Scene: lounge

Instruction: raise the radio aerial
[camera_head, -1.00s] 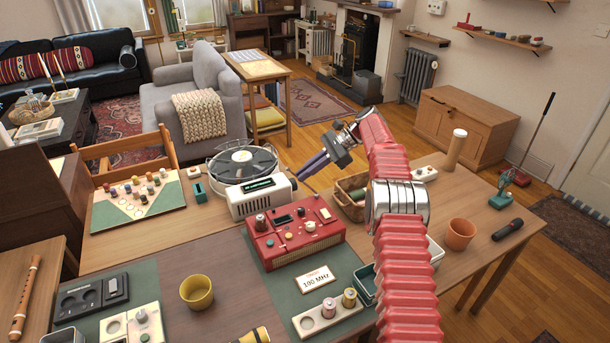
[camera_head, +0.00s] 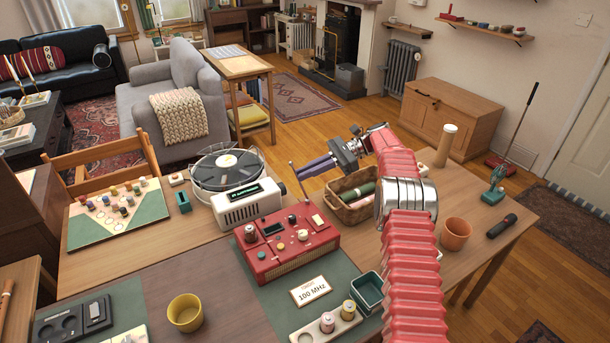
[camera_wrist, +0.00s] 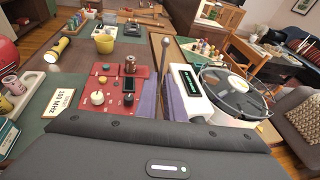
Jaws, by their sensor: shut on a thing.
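The red radio (camera_head: 290,243) stands on the table, with knobs and a small dark display on top. Its thin metal aerial (camera_head: 292,176) stands up at the radio's back edge, leaning slightly left in the head view. In the wrist view the aerial (camera_wrist: 164,68) rises with its ball tip above the fingers. My gripper (camera_head: 303,171) reaches in from the right, its purple fingers level behind the radio and shut on the aerial. The fingers also show in the wrist view (camera_wrist: 161,101), one on each side of the rod. They hide the part gripped.
A white device (camera_head: 245,205) and a turntable-like round machine (camera_head: 226,168) stand close left of the radio. A basket (camera_head: 352,210) lies right, under my arm. A "100 MHz" card (camera_head: 310,291) and a green bin (camera_head: 368,290) are in front.

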